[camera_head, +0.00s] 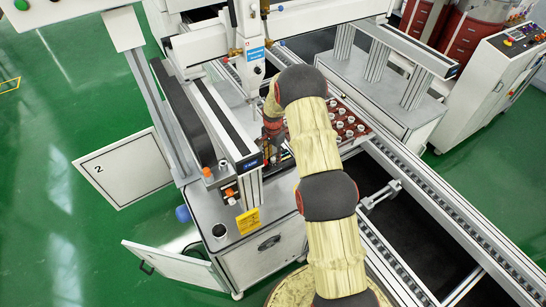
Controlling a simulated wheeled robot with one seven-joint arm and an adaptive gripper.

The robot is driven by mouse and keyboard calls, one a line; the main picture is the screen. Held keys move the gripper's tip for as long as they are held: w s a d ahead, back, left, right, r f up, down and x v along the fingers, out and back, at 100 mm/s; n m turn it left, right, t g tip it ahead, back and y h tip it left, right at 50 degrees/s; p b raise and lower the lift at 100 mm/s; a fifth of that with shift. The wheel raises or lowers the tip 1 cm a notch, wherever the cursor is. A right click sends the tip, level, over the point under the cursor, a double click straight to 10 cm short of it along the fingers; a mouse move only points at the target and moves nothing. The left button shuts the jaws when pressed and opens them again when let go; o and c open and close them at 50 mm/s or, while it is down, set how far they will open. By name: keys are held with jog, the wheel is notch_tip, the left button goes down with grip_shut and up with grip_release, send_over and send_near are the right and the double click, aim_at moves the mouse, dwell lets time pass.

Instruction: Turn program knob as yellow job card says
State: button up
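The yellow job card (248,222) stands at the front edge of the white cabinet top, left of my arm. Its print is too small to read. A round dark fixture with a pale rim (219,230) sits on the cabinet top left of the card; I cannot tell whether it is the program knob. No other program knob can be made out. My arm reaches up from the bottom, bends at the top and comes down toward the machine. My gripper (271,146) is small and dark beside the conveyor end, above and right of the card. Its fingers are not clear.
A tray of potted pieces (347,127) lies right of my gripper, partly behind my arm. A cabinet door (176,266) stands open at lower left. A panel marked 2 (122,168) is at left. Conveyor rails (440,200) run along the right. Green floor is clear at left.

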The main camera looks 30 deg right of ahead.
jog(key=c, duration=0.3)
grip_shut()
dwell(0.3)
